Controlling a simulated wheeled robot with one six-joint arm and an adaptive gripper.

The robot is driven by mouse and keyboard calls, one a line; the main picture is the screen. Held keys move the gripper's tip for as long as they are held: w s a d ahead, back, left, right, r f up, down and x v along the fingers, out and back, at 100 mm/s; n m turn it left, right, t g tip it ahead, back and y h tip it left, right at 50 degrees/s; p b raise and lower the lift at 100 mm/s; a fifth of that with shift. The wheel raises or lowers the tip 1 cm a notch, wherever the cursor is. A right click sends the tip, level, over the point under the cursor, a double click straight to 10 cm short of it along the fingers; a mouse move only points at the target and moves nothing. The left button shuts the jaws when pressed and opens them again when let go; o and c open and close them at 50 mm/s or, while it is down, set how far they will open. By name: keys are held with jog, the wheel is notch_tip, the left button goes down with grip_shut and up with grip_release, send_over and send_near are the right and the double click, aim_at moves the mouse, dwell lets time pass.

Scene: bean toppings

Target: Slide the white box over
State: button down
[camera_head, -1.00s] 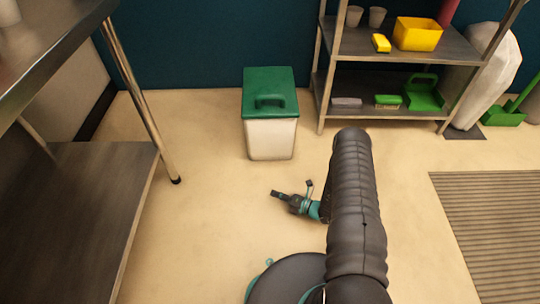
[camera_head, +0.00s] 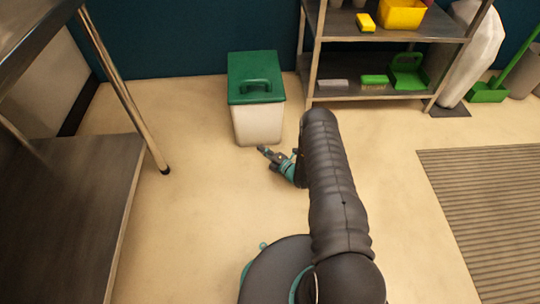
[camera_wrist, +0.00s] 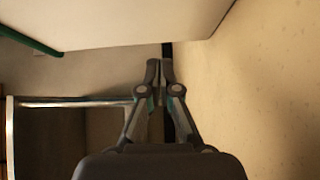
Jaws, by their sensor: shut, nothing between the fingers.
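The white box (camera_head: 257,124) with a green handled lid (camera_head: 256,86) stands upright on the floor by the dark blue wall. My gripper (camera_head: 262,149) is shut and empty, low at the box's near bottom edge in the head view. I cannot tell whether it touches the box. In the wrist view my gripper (camera_wrist: 158,64) points toward the white side of the box (camera_wrist: 120,20), whose green lid edge (camera_wrist: 32,42) shows at the upper left.
A steel table (camera_head: 85,190) with a leg (camera_head: 130,95) stands left of the box. A metal shelf (camera_head: 385,58) with cleaning things stands close on its right. A ribbed mat (camera_head: 490,210) lies at the right. Floor between table and box is clear.

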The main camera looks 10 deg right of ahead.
aim_at(253, 135)
jog(key=w, duration=0.4)
jog(key=shift+w+a, duration=0.4)
jog(key=shift+w, duration=0.5)
jog(key=shift+d+b, duration=0.15)
jog(key=shift+b, duration=0.15)
